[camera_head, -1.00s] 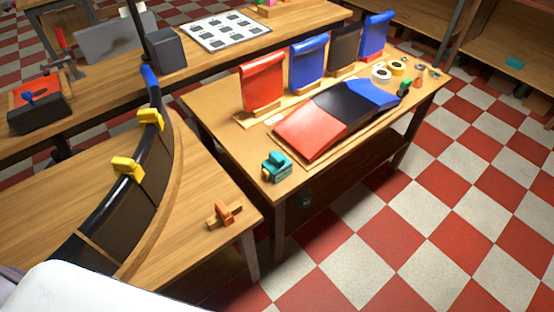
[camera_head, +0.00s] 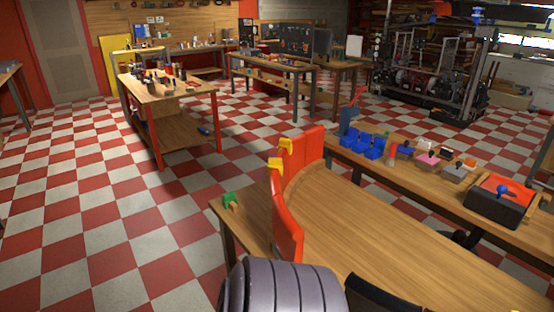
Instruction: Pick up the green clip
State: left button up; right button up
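A small green clip (camera_head: 230,200) sits on the left corner of the wooden table (camera_head: 400,235), beside the outside of a curved red panel (camera_head: 287,222). It is small in the view, and its details are hard to make out. Neither of my grippers shows in the head view. A grey ribbed part at the bottom middle looks like part of my own arm.
Behind is a bench with blue blocks (camera_head: 365,145) and a black-and-red box (camera_head: 497,200). Checkered floor is free left of the table, up to another workbench (camera_head: 160,92).

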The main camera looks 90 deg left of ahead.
aim_at(227, 197)
jog(key=u, duration=3.1)
